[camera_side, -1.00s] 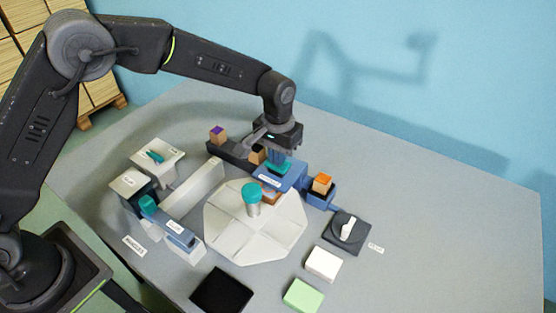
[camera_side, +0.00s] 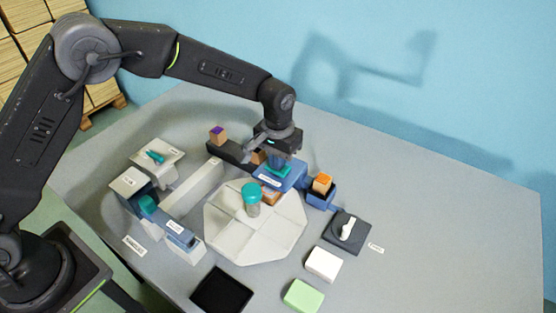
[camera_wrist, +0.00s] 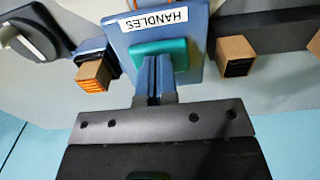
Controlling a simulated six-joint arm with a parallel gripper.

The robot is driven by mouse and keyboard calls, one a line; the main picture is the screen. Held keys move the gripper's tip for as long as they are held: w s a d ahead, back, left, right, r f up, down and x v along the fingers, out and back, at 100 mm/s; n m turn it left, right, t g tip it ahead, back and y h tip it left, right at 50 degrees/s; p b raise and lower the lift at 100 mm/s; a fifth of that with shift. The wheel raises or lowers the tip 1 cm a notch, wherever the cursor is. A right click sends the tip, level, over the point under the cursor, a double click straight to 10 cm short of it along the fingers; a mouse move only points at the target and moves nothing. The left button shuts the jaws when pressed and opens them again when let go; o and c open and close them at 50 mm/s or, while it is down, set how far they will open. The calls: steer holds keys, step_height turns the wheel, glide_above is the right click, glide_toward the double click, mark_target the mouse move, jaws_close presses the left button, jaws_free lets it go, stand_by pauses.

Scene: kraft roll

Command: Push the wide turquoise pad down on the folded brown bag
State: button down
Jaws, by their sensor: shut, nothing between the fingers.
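The wide turquoise pad (camera_side: 277,169) sits on top of a blue block labelled HANDLES (camera_side: 268,180) at the back edge of the pale octagonal plate. In the wrist view the pad (camera_wrist: 176,48) lies right under the tips of my gripper (camera_wrist: 155,62), which is shut and empty. The fingertips look to be on or just above the pad; I cannot tell which. In the side view my gripper (camera_side: 279,160) points down over it. A brown block (camera_side: 270,196), perhaps the folded bag, shows partly under the front of the blue block; most of it is hidden.
An orange-topped box sits in a blue holder (camera_side: 320,198) at right. The table's right side is clear.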

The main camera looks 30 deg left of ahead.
steer(key=shift+r, duration=3.4)
steer(key=s+a+r+t, duration=0.3)
steer(key=s+a+r, duration=0.6)
steer(key=s+r, duration=0.4)
steer(key=s+a+t, duration=0.1)
steer(key=s+a, duration=0.2)
steer(key=s, duration=0.4)
steer(key=s+a+t, duration=0.1)
steer(key=s+a, duration=0.2)
steer(key=s, duration=0.5)
steer(key=shift+r+t, duration=0.3)
